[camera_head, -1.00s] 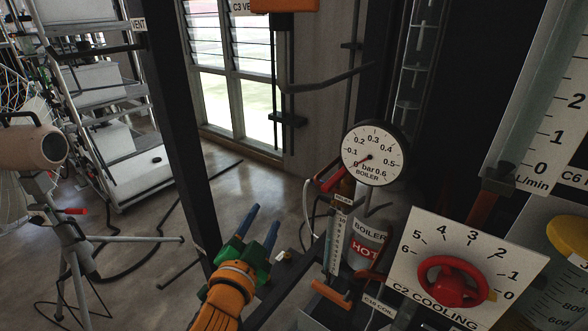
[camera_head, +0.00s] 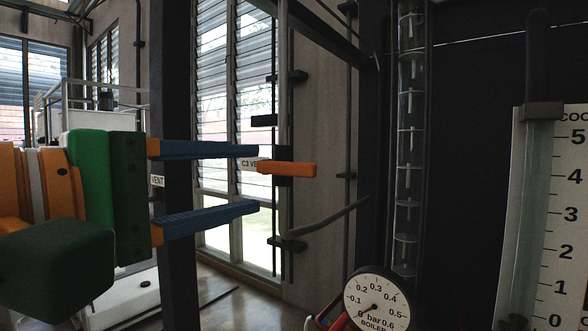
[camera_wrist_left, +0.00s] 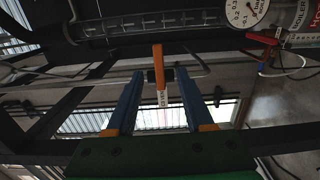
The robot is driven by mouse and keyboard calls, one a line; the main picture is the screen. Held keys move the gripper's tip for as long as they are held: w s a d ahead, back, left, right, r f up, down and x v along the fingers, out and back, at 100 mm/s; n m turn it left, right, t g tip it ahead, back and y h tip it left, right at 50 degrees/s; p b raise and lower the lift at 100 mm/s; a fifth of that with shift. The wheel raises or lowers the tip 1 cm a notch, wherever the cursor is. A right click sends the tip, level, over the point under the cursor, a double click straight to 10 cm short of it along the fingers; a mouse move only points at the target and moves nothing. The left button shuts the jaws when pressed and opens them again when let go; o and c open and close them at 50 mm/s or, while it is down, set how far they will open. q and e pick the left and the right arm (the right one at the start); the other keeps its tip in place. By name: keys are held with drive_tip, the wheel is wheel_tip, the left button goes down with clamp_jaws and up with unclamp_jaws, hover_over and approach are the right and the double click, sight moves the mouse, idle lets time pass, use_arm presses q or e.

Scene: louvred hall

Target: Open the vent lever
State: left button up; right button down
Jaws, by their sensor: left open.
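The vent lever (camera_head: 297,169) is an orange bar lying level on a dark mount before the louvred windows, with a partly hidden "C3 VE" label (camera_head: 249,164) at its left. My left gripper (camera_head: 257,180) reaches in from the left with its blue fingers open, one above and one below the lever's height. The fingertips are near the lever's left end. In the left wrist view, the lever (camera_wrist_left: 158,60) shows centred in the gap between the open fingers (camera_wrist_left: 160,74). Neither finger visibly grips it. My right gripper is not in view.
A dark post (camera_head: 178,240) stands behind the fingers. A grey bent rod (camera_head: 328,218) runs below the lever. The boiler gauge (camera_head: 378,300) is at the bottom, and a flow scale (camera_head: 540,220) is at the right. The space right of the lever looks open.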

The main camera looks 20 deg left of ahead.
sight(292, 170)
use_arm(q)
drive_tip(key=shift+y, duration=0.3)
drive_tip(key=shift+a+r+p+x, duration=0.15)
drive_tip(key=shift+p+x, duration=0.3)
drive_tip(key=shift+x, duration=2.1)
drive_tip(key=shift+a+r+p+x, duration=0.1)
drive_tip(key=shift+p+x, duration=0.35)
drive_tip(key=shift+x, duration=2.05)
clamp_jaws()
